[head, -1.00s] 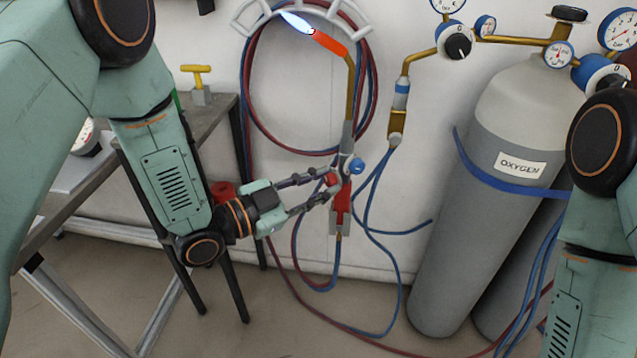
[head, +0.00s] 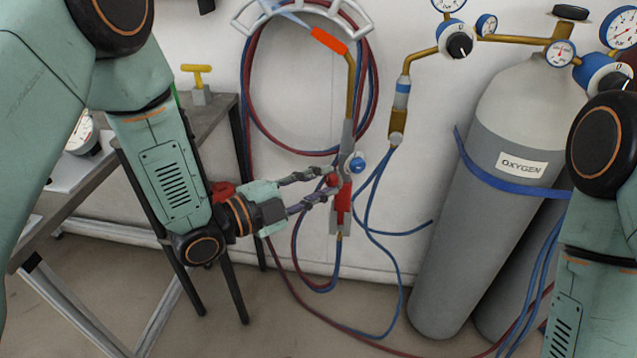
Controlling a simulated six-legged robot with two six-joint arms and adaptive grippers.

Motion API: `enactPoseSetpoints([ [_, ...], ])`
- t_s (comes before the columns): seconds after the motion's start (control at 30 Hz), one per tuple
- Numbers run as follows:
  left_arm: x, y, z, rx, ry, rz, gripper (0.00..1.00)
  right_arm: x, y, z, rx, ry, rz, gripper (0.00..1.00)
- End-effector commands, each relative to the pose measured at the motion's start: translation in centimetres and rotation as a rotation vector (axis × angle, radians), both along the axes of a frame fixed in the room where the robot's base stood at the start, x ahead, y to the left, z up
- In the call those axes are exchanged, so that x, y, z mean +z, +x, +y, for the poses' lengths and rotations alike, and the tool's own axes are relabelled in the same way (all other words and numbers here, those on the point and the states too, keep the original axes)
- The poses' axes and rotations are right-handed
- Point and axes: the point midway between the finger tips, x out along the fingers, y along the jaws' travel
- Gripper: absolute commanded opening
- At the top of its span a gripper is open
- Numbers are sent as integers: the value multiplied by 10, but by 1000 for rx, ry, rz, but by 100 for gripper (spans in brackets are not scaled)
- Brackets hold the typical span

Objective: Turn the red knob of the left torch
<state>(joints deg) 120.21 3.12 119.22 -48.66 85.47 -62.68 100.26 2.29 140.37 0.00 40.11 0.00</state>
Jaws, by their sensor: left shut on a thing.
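The left torch (head: 350,92) hangs upright on the wall in the middle of the head view, with a brass neck and an orange tip. Its red knob (head: 332,180) sits on the left side of the torch body, and a blue knob (head: 357,165) on the right side. My left gripper (head: 328,184) reaches in from the left and is shut on the red knob, its fingers partly covering it.
Red and blue hoses loop on a white wall hanger (head: 362,18) and trail to the floor. A grey oxygen cylinder (head: 450,230) stands at the right. A grey workbench (head: 62,220) stands at the left.

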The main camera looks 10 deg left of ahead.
Motion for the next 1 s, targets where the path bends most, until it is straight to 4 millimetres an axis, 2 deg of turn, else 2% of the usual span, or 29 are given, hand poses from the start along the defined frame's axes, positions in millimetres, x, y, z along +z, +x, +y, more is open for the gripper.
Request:
enactPoseSetpoints([
  [0.43, -1, 0, 0, 0, 9, -4, 0, 0, 0, 0, 0, 0, 0, 40],
  [0.47, -1, 0, 0, 0, 9, -4, 26, 0, 0, 0, 0, 0, 0, 40],
  [0.7, 0, 0, 0, 0, 7, -4, 46, 0, 0, 0, 0, 0, 0, 40],
  [1.0, 0, 0, 0, 1, 6, -5, 47, 0, 0, 0, 0, 0, 0, 40],
])
